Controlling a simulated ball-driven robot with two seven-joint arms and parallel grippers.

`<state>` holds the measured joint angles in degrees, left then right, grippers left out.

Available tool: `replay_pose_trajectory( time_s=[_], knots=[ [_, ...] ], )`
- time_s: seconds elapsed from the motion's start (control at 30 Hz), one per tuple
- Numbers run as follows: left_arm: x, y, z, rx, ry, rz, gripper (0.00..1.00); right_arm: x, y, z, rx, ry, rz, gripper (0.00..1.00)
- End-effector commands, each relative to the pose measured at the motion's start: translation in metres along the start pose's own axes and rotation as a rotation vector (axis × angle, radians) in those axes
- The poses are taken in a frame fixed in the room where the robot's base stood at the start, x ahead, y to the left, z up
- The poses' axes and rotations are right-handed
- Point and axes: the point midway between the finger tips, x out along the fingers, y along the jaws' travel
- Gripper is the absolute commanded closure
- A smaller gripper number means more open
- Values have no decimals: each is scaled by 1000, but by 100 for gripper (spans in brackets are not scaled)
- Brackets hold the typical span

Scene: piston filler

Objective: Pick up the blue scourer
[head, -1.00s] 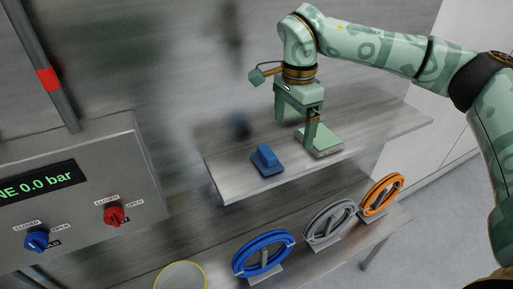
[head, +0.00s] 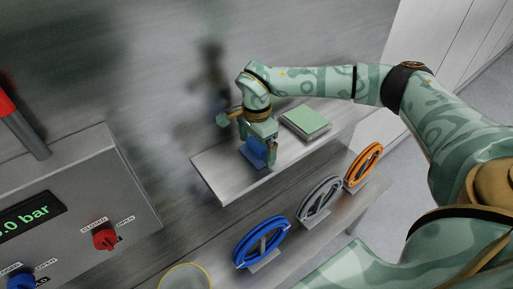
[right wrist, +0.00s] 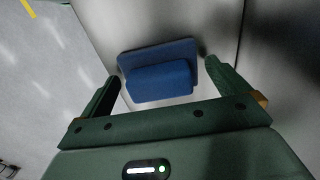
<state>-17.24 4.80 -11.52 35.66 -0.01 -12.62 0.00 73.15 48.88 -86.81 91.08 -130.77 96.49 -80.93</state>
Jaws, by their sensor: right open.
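The blue scourer (head: 254,153) lies on the metal shelf (head: 222,181), partly hidden by my right gripper (head: 257,152) in the head view. In the right wrist view the scourer (right wrist: 160,72) shows as a flat blue pad with a raised block on it. My right gripper (right wrist: 162,82) is open, with one finger to each side of the scourer and a visible gap to it on both sides. The scourer lies a little beyond the fingertips in that view. My left gripper is not in view.
A green-topped pad (head: 305,122) lies on the shelf to the right of the scourer. Below the shelf stand blue (head: 262,243), grey (head: 319,198) and orange (head: 364,165) handwheels. A control box (head: 85,190) with knobs is at the left.

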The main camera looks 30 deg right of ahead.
Motion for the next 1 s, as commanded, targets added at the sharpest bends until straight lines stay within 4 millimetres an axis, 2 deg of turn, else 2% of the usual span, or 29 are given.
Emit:
replay_pose_trajectory(
  time_s=[0.23, 0.27, 0.37, 0.4, 0.77, 0.87, 0.97, 1.0],
  knots=[
    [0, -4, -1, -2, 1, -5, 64, 3, 0, 0, 1, 1, 0, 0],
    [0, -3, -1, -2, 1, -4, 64, 3, 0, 0, 1, 1, 0, 6],
    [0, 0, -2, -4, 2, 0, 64, 3, 0, 0, 0, 1, 0, 33],
    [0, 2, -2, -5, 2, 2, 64, 3, 0, 0, 0, 1, 0, 37],
    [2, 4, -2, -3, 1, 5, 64, 0, 0, 0, 0, 0, -2, 37],
    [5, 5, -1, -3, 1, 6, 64, -10, -1, 0, 0, 1, -3, 37],
    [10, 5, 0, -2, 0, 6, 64, -27, -2, 0, -1, 2, -6, 37],
    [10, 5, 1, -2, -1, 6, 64, -35, 5, 0, -2, 1, -4, 37]
  ],
)
